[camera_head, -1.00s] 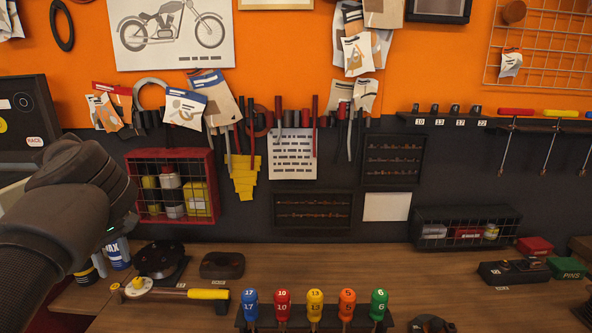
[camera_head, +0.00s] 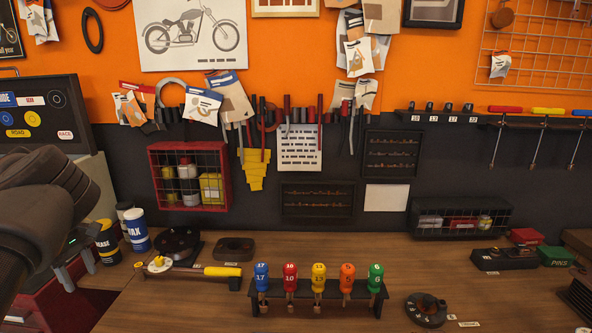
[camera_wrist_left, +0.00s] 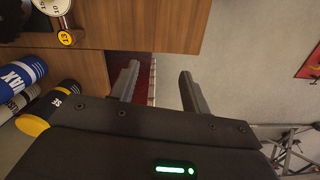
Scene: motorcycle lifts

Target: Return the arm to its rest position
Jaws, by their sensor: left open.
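My left arm comes in from the left edge of the head view. Its gripper (camera_head: 76,272) points down beside the left end of the workbench (camera_head: 215,310), over a red box-like thing (camera_head: 50,305). In the left wrist view the two fingers (camera_wrist_left: 157,88) stand apart with nothing between them. The bench edge and pale floor show past them. My right gripper is not in either view.
A wax can (camera_head: 136,230) and a grease can (camera_head: 107,243) stand close to my left gripper. A yellow-handled torque wrench (camera_head: 190,268) lies on the bench. A rack (camera_head: 318,291) holds several coloured screwdrivers.

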